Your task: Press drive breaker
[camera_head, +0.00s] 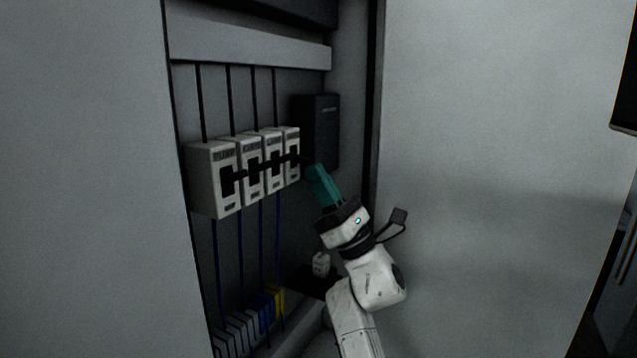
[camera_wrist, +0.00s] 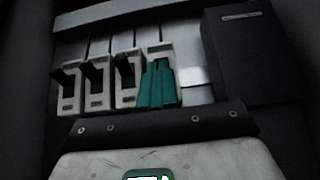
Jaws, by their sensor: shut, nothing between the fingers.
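A row of several white breakers (camera_head: 209,181) with black levers is mounted inside the open cabinet. Their labels are too blurred to read, so I cannot tell which is the drive breaker. My gripper (camera_head: 313,170), with teal fingers, is shut and empty just right of the rightmost breaker (camera_head: 291,141). In the wrist view my gripper (camera_wrist: 160,65) overlaps that rightmost breaker (camera_wrist: 160,49) and hides its lever. I cannot tell whether the fingertips touch it. The other breakers (camera_wrist: 127,75) show their levers uncovered in the wrist view.
A dark box (camera_head: 320,118) stands right of the breakers, close to my gripper. Black wires run above the breakers and blue wires below to terminal blocks (camera_head: 265,305). A large pale panel (camera_head: 490,160) lies to the right, and the cabinet's left side (camera_head: 85,180) borders the opening.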

